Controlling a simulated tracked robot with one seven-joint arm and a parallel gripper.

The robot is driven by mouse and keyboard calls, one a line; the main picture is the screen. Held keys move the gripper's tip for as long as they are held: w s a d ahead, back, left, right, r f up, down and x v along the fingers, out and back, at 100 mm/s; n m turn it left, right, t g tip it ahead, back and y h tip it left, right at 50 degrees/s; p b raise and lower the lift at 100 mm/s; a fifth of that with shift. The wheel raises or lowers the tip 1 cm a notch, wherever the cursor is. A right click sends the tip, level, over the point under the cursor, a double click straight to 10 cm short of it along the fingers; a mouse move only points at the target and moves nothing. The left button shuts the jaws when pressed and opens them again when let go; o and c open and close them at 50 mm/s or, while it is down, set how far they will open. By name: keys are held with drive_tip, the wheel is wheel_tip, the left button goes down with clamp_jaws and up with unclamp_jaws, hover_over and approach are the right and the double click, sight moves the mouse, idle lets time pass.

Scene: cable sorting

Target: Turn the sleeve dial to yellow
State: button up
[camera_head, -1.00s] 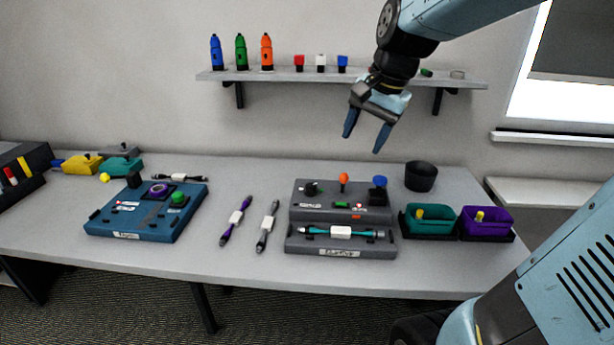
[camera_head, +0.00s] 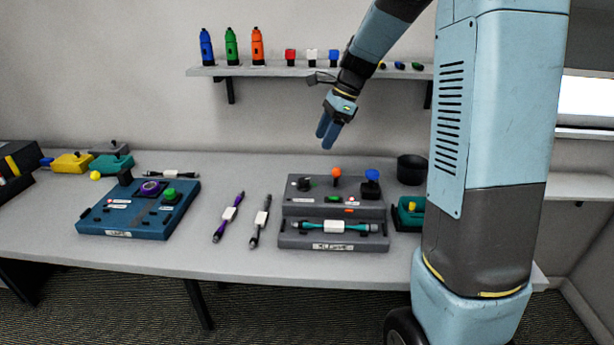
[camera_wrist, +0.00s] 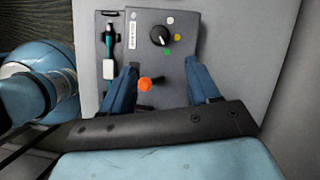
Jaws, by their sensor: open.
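The sleeve dial (camera_wrist: 159,36) is a round black knob on the grey console (camera_head: 290,210), with white, green and yellow dots beside it in the wrist view. Its pale pointer mark is small, and I cannot tell surely which dot it faces. In the head view the dial (camera_head: 304,184) is at the console's upper left. My gripper (camera_head: 328,137) is open and empty, high above the back of the console. In the wrist view my fingers (camera_wrist: 162,80) flank the orange-topped lever (camera_wrist: 145,84) in the picture; the dial lies beyond the fingertips.
A blue knob (camera_head: 372,175) stands right of the orange lever. A teal cable (camera_head: 336,226) lies in the console's front tray. Two loose cables lie left of it, near a blue console (camera_head: 120,222). The shelf (camera_head: 270,71) is behind my gripper. My arm hides the table's right side.

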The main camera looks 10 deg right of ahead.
sight(304, 179)
drive_tip(key=x, duration=1.3)
drive_tip(key=shift+f, duration=0.2)
drive_tip(key=shift+c, duration=0.4)
drive_tip(key=c, duration=1)
drive_tip(key=shift+o, duration=0.2)
drive_tip(key=n, duration=0.2)
drive_tip(key=n+g, duration=0.2)
drive_tip(key=n, duration=0.1)
drive_tip(key=shift+w+a+n+h, duration=0.1)
drive_tip(key=shift+w+n+h, duration=0.2)
drive_tip(key=shift+h, duration=0.1)
drive_tip(key=n, duration=0.3)
drive_tip(key=n+g+h, duration=0.1)
drive_tip(key=n, duration=0.1)
drive_tip(key=shift+w+a+r+n+g, duration=0.1)
drive_tip(key=shift+a+n+g, duration=0.05)
drive_tip(key=shift+n+g, duration=0.2)
drive_tip(key=shift+n+h, duration=0.3)
drive_tip(key=shift+n, duration=0.05)
